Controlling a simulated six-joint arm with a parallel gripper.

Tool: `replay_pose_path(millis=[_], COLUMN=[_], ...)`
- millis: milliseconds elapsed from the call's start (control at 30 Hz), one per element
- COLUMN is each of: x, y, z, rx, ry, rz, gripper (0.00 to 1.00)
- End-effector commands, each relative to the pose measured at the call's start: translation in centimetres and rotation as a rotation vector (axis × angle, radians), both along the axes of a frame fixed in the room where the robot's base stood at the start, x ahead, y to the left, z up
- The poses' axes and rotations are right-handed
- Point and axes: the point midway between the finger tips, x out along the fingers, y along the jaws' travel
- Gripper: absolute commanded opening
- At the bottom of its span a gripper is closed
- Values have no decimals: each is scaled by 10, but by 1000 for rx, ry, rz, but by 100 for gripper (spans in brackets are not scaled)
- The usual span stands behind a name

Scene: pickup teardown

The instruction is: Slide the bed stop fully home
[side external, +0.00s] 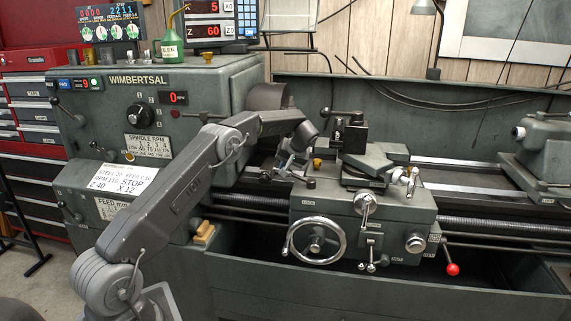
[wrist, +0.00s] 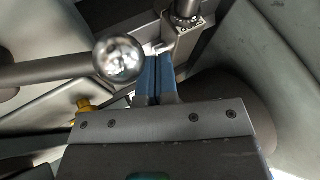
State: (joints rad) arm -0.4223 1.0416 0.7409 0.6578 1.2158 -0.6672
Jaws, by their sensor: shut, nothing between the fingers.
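My gripper (wrist: 154,62) has two blue fingers, pressed together and empty. In the side external view my gripper (side external: 290,165) is low over the lathe bed, left of the carriage (side external: 350,208). In the wrist view, a grey metal block (wrist: 186,42) with a dark round post on top lies just beyond and right of the fingertips; it may be the bed stop, but I cannot tell for sure. I cannot tell whether the fingertips touch it. In the side external view my arm hides much of this spot.
A shiny ball (wrist: 118,60) on a thick bar is close left of the fingers. A brass knob (wrist: 86,104) is lower left. The headstock (side external: 155,115) stands left, and the tool post (side external: 351,135) stands on the carriage at right. Bare bed ways (side external: 455,165) run right.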

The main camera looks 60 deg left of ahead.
Motion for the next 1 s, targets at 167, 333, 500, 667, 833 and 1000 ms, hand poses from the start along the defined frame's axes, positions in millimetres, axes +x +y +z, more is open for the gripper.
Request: replay_pose_path(millis=[167, 333, 500, 667, 833, 1000], x=[-3, -4, -5, -5, -5, -20], y=[20, 33, 39, 40, 40, 56], z=[-28, -45, -53, -54, -54, -53], rx=[-2, -1, 0, 0, -1, 0], ry=[3, 2, 1, 0, 1, 2], rz=[1, -1, -1, -2, -2, 3], gripper=[0, 0, 0, 0, 0, 0])
